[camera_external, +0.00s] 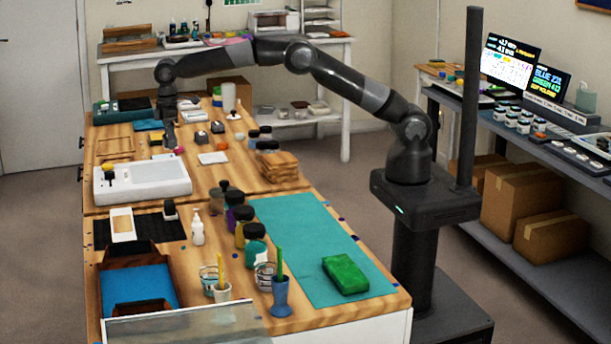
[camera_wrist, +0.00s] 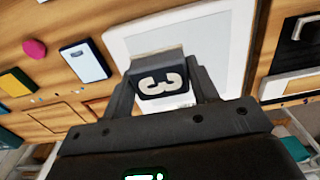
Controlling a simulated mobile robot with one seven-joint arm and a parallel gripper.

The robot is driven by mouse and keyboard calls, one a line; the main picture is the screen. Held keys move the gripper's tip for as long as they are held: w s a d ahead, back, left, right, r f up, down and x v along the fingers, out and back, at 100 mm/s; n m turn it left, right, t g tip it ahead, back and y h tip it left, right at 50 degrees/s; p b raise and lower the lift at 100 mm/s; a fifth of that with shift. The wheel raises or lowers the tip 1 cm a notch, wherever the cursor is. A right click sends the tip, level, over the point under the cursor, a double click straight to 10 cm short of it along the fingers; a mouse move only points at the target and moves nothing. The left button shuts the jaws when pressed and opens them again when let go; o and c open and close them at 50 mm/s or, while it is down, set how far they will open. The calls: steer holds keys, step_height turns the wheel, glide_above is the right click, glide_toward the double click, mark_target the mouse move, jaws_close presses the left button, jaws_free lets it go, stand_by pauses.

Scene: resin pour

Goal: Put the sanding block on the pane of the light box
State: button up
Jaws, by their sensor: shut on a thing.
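The light box (camera_wrist: 240,45) shows behind the block in the wrist view, as a white frame around a pale pane. In the external view the light box (camera_external: 150,187) lies on the wooden bench, and my gripper (camera_external: 170,142) hangs just beyond its far edge. The block is too small to make out there. Whether it touches anything below is unclear.
A small yellow and black item (camera_external: 108,177) is at the left part of the light box. Small dark-and-grey blocks (camera_external: 217,127) stand to the right of my gripper. A black mat (camera_external: 160,228) lies nearer the camera. Dark-capped bottles (camera_external: 236,217) line the bench middle.

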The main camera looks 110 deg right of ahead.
mark_target(166, 170)
steer(key=w+a+f, duration=0.2)
steer(key=a, duration=0.1)
steer(key=shift+w+f, duration=0.2)
steer(key=shift+f, duration=1.95)
steer(key=shift+f, duration=0.15)
steer(key=o, duration=1)
